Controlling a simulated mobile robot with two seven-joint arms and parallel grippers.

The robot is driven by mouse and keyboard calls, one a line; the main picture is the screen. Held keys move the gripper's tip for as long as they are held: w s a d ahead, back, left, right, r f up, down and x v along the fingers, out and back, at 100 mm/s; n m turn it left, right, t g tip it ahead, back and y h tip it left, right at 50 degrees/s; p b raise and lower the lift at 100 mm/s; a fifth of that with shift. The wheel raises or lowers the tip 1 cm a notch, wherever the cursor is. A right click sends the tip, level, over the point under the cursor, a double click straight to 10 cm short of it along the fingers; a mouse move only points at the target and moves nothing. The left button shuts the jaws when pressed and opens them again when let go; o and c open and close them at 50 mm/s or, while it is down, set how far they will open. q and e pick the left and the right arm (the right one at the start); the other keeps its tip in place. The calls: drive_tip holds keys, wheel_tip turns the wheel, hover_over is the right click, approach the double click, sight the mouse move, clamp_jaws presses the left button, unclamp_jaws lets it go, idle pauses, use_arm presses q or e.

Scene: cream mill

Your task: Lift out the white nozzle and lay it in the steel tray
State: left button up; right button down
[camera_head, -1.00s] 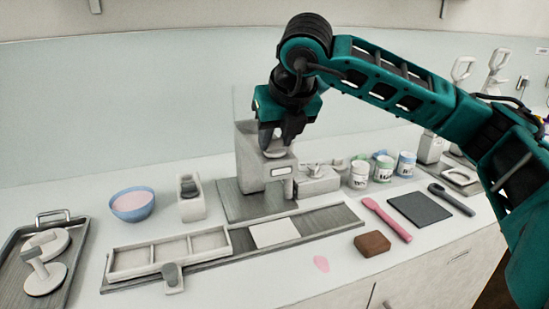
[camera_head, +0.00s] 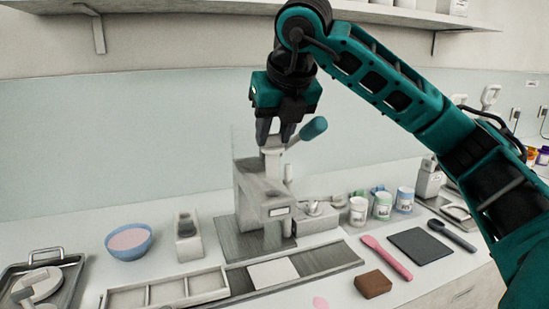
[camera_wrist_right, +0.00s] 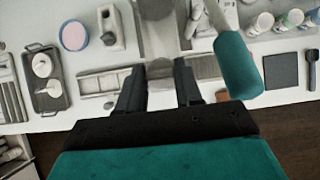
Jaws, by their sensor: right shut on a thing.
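My right gripper (camera_head: 277,140) is above the top of the grey-white mill (camera_head: 252,185), pointing down. It is shut on a pale piece, the white nozzle (camera_head: 272,150), just under its fingertips. Whether the nozzle's lower end is clear of the mill is hard to tell. In the right wrist view, the fingers (camera_wrist_right: 158,72) reach over a pale area where nozzle and mill blend. The steel tray (camera_head: 70,280) stands at the far left, partly cut off. It also shows in the right wrist view (camera_wrist_right: 42,106), holding two white stemmed parts (camera_wrist_right: 42,64). My left gripper is not in view.
A teal-handled lever (camera_head: 312,128) sticks up close to the right of my gripper. A blue bowl (camera_head: 130,240) and a small white holder (camera_head: 187,236) stand between mill and tray. A sectioned white tray (camera_head: 165,292) lies in front. Several jars (camera_head: 382,205) stand right.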

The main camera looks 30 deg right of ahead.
wheel_tip(320, 180, up, 11)
drive_tip(key=p, duration=0.2)
wheel_tip(320, 180, up, 8)
drive_tip(key=p, duration=0.2)
hover_over(275, 148)
drive_tip(key=shift+a+f, duration=0.1)
drive_tip(key=shift+f, duration=0.1)
idle(0.4)
